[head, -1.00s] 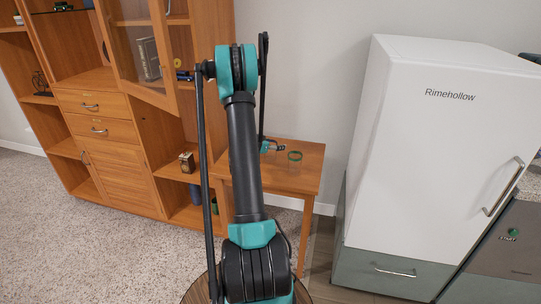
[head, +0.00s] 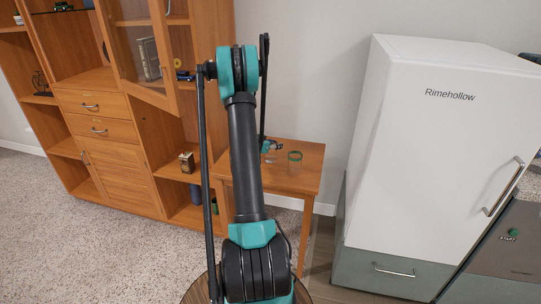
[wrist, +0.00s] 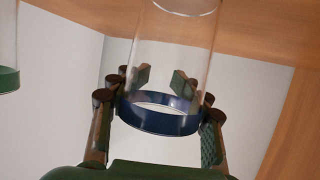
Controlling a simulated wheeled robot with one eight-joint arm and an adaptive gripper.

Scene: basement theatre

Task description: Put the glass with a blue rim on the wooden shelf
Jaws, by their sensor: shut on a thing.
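The glass with a blue rim (wrist: 160,112) is between my gripper's fingers (wrist: 160,115) in the wrist view, with the fingers closed around its rim end. Its clear body runs toward the wooden table. In the head view my gripper (head: 273,147) is over the small table (head: 305,181); the held glass is too faint there to make out clearly. A similar glass with a green rim (head: 295,160) stands just right of the gripper; its edge also shows in the wrist view (wrist: 8,79). The wooden shelf unit (head: 125,160) stands at the left, partly hidden by my arm.
The unit has open compartments, drawers (head: 95,104) and an ajar glass door (head: 140,55) that juts outward. A small box (head: 187,162) and a dark cylinder (head: 196,193) occupy lower compartments. A white fridge (head: 430,150) stands at the right.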

